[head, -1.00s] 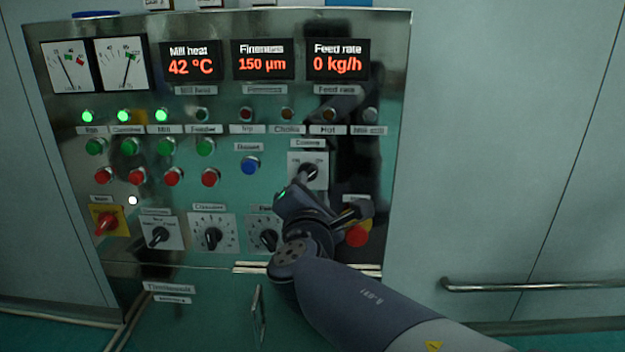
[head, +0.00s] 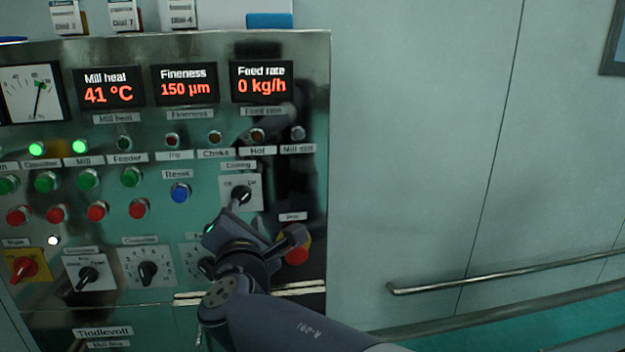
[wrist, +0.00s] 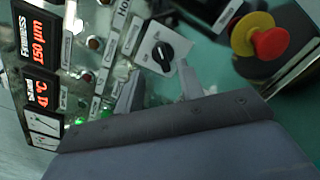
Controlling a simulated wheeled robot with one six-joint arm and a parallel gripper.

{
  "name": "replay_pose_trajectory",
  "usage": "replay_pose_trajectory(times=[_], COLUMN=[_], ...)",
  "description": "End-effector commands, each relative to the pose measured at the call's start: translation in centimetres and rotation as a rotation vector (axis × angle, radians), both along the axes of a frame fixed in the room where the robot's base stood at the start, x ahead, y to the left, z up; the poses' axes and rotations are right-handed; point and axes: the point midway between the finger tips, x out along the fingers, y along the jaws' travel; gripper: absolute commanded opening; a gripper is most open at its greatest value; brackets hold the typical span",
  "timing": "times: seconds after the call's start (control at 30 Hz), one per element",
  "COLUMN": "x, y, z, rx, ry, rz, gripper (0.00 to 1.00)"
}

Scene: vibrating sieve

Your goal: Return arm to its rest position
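My gripper (head: 234,208) is in front of the control panel (head: 311,165), just below the black Cooling knob (head: 242,194) on its white plate. In the wrist view my gripper (wrist: 160,72) has two grey fingers spread apart with nothing between them. The Cooling knob (wrist: 163,56) shows just beyond the fingertips, and I cannot tell whether a finger touches it. My arm (head: 275,315) reaches in from the lower right and is not folded back. My wrist covers part of a dial below the Cooling plate.
A red emergency button (head: 297,255) sits right beside my wrist and also shows in the wrist view (wrist: 272,43). Red, green and blue buttons fill the panel's left. A metal handrail (head: 500,271) runs along the wall at right. The space before that wall looks clear.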

Motion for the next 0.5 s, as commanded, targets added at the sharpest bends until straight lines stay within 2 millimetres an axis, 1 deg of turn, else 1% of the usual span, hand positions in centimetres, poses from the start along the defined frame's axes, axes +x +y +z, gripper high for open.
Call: replay_pose_trajectory(times=[0.03,0.1,0.3,0.4,0.5], x=[1.1,2.4,5.8,7.0,7.7], y=[0.2,0.5,1.3,1.6,1.8], z=[-0.1,-0.1,-0.1,0.0,0.0], rx=[-0.002,-0.002,-0.003,-0.002,-0.002], ry=[0.0,0.0,0.0,0.0,0.0], rz=[-0.004,-0.004,-0.002,-0.001,-0.001], gripper=[0.36,0.36,0.36,0.36,0.36])
